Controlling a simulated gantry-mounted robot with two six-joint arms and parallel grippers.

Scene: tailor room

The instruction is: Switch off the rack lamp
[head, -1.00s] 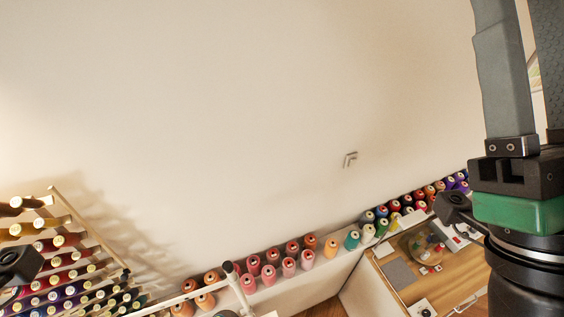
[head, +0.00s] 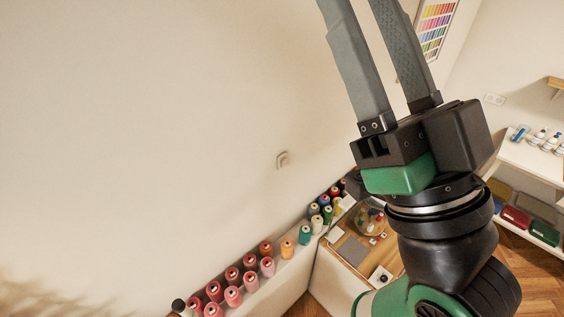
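My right gripper (head: 364,15) is raised against the wall, its two grey fingers pointing up and apart with wall showing between them. Their tips are cut off by the top edge, and nothing shows between the visible parts. My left gripper is not in view.
Thread cones (head: 233,296) line a white ledge along the wall. A wooden-topped desk (head: 342,270) stands below my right arm. White shelves (head: 533,157) with bottles and folded cloths stand at the right. A colour chart (head: 436,22) hangs behind the fingers. The wall at left is clear.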

